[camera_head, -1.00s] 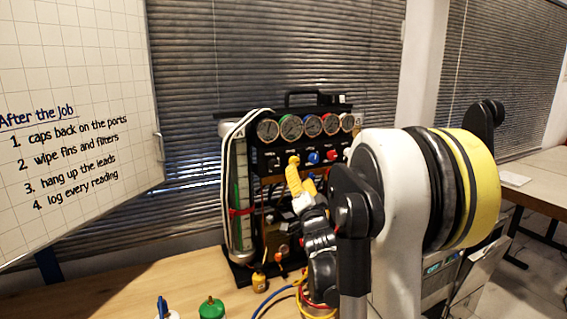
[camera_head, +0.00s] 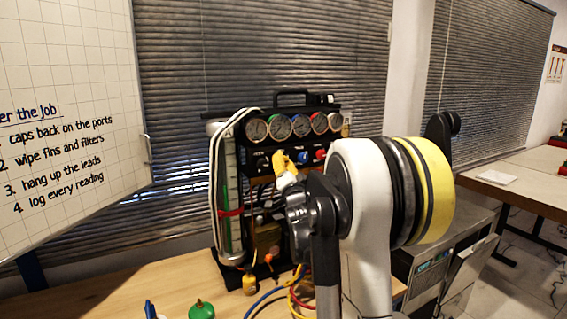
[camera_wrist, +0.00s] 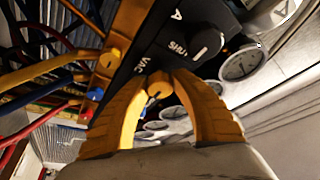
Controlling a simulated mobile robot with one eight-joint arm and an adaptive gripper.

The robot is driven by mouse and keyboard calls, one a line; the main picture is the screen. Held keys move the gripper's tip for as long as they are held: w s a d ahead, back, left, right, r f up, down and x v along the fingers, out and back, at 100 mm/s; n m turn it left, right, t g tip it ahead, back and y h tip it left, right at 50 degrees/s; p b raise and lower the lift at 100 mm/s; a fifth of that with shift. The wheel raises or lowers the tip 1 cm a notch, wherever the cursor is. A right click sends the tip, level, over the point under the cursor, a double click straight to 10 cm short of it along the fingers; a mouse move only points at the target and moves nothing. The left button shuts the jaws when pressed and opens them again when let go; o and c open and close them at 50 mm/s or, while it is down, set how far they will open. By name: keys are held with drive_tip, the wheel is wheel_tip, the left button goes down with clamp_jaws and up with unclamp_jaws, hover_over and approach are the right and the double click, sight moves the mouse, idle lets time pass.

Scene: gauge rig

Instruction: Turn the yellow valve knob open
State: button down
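The yellow valve knob (camera_wrist: 158,86) shows between my fingertips in the wrist view. In the head view my gripper hides it. My gripper (camera_wrist: 165,80) has two yellow fingers that bow inward, with their tips close on both sides of the knob and no clear gap visible. In the head view my gripper (camera_head: 283,161) is at the panel's knob row, left of the blue knob (camera_head: 302,157) and the red knob (camera_head: 320,154). A black knob (camera_wrist: 207,45) marked SHUT is near the fingertips in the wrist view. The knob's turn angle cannot be read.
A row of round gauges (camera_head: 301,125) sits above the knobs. Coloured hoses (camera_wrist: 45,75) run to ports close left of my fingers in the wrist view. A whiteboard (camera_head: 70,110) stands at the left. A green-topped bottle (camera_head: 202,311) is on the wooden bench (camera_head: 185,277).

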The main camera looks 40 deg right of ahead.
drive_tip(key=shift+n, duration=0.3)
drive_tip(key=n+t+y, duration=0.1)
drive_tip(key=n, duration=0.1)
drive_tip(key=n+t+y, duration=0.1)
drive_tip(key=n, duration=0.2)
drive_tip(key=shift+n+b, duration=0.3)
drive_tip(key=n+y, duration=0.1)
drive_tip(key=n, duration=0.2)
drive_tip(key=n+t+y, duration=0.1)
drive_tip(key=n+y, duration=0.1)
drive_tip(key=n, duration=0.1)
drive_tip(key=shift+d+n+t+y, duration=0.1)
drive_tip(key=shift+n+t+y, duration=0.2)
drive_tip(key=shift+n, duration=0.1)
drive_tip(key=n+y, duration=0.1)
drive_tip(key=n, duration=0.2)
drive_tip(key=n+y+p, duration=0.1)
drive_tip(key=n+y, duration=0.1)
drive_tip(key=n, duration=0.1)
drive_tip(key=shift+r+n, duration=0.1)
drive_tip(key=shift+n, duration=0.2)
drive_tip(key=shift+n+g+y+p, duration=0.4)
drive_tip(key=shift+n+y+p, duration=0.85)
drive_tip(key=shift+n, duration=1.65)
drive_tip(key=shift+y+b, duration=0.3)
drive_tip(key=shift+y, duration=0.05)
drive_tip(key=c, duration=1.1)
unclamp_jaws()
drive_tip(key=shift+o, duration=0.2)
